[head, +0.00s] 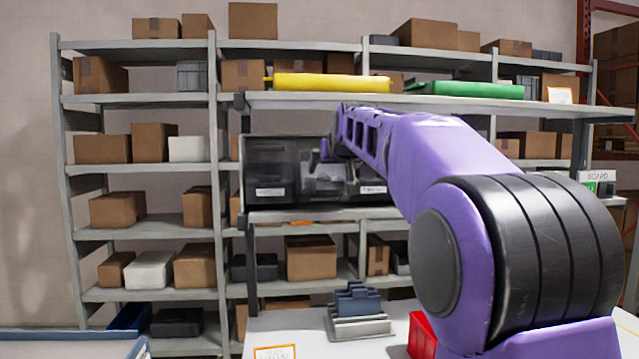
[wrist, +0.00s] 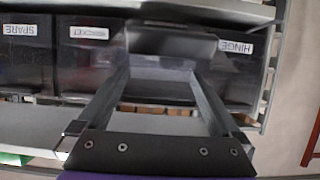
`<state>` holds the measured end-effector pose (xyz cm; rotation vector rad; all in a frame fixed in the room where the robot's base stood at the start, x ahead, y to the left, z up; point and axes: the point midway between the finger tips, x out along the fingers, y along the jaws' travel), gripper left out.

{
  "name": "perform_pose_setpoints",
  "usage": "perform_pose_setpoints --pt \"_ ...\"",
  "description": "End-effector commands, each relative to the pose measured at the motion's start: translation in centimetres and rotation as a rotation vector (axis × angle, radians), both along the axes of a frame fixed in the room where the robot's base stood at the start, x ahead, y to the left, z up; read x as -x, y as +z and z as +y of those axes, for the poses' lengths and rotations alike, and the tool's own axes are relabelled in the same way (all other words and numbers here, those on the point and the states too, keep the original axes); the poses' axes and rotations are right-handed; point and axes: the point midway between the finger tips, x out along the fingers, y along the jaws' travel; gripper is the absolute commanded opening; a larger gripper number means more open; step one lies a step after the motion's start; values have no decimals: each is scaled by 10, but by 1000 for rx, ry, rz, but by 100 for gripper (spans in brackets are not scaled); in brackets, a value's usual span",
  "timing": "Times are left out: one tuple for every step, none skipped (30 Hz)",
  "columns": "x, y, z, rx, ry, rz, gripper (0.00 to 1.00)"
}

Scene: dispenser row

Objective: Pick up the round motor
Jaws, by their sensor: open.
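No round motor can be made out in either view. In the head view my gripper (head: 324,150) is small and far off, at the front of a row of dark see-through bins on a shelf. In the wrist view my gripper (wrist: 161,72) is open, its two fingers apart with nothing clearly held between them. A dark see-through bin front (wrist: 170,42) shows at the fingertips, between the bins labelled BRACKET and HINGE. Its contents are too dark and blurred to tell, and whether the fingers touch it I cannot tell.
The HINGE bin (wrist: 238,75), BRACKET bin (wrist: 82,60) and SPARE bin (wrist: 25,60) appear upside down. A yellow tray (head: 330,83) and green tray (head: 465,90) lie on the shelf above. A blue-grey stepped holder (head: 358,308) and red bin (head: 421,335) stand on the white table below.

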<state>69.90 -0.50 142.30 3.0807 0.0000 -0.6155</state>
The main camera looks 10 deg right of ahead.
Motion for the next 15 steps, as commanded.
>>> perform_pose_setpoints --pt "-3 -1 0 0 0 0 100" --pt "-4 -1 0 0 0 -1 100" --pt "-6 -2 0 0 0 -1 100" --pt "-7 -3 0 0 0 0 100" --pt "-9 -4 1 0 0 0 100" --pt "-13 -7 2 0 0 0 100" --pt "-17 -9 3 1 1 1 100" --pt "-21 -12 4 1 1 2 100" --pt "-27 -15 5 1 1 1 100" --pt "-31 -18 6 1 1 2 100" --pt "-35 -21 7 1 1 2 100" --pt "-40 -21 6 1 0 1 100" --pt "-43 -22 6 1 0 0 100" --pt "-45 -23 6 0 0 0 100" --pt "-48 -25 6 0 0 0 100"
